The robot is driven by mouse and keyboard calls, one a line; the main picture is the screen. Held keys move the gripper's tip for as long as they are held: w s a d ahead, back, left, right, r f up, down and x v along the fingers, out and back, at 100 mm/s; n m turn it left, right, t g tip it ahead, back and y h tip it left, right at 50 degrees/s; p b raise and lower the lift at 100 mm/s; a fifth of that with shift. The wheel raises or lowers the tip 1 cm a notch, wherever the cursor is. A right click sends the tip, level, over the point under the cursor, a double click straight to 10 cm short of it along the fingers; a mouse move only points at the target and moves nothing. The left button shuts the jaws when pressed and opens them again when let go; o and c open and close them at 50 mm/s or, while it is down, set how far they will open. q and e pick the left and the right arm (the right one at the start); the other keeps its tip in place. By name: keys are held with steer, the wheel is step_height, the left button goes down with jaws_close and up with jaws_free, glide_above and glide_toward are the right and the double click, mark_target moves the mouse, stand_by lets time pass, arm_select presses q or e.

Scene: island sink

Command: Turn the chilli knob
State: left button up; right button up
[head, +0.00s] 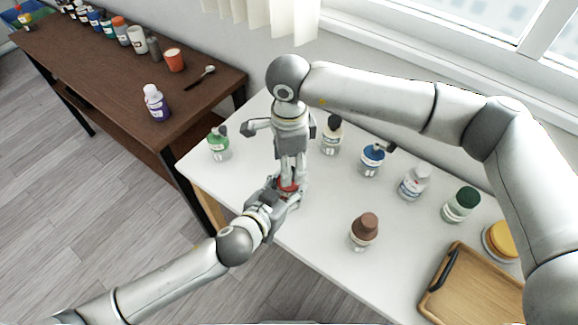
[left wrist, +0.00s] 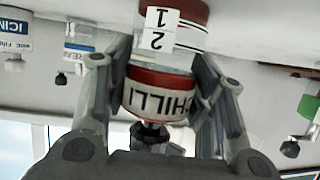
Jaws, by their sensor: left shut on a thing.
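The chilli jar (head: 288,187) has a red band and stands near the table's front left edge, largely hidden by my grippers in the head view. In the left wrist view, which is upside down, its CHILLI label (left wrist: 160,98) and a white tag with 1 and 2 show between my left fingers. A dark knob (left wrist: 150,132) shows at the jar's lid end. My left gripper (head: 284,196) is shut around the jar from the front left. My right gripper (head: 290,170) points down directly above the jar. Its fingertips are too small to judge, and contact with the knob is unclear.
The white table also holds a green jar (head: 219,146), a blue jar (head: 372,160), a brown-topped jar (head: 364,232), several others and a wooden tray (head: 470,285). A brown side table (head: 110,75) with bottles stands at the left. My right arm spans the table's back.

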steer(key=shift+f, duration=1.05)
steer(key=c, duration=1.1)
steer(key=shift+o, duration=0.2)
steer(key=m, duration=0.5)
steer(key=shift+m, duration=0.4)
steer(key=o, duration=1.1)
steer(key=shift+c, duration=0.2)
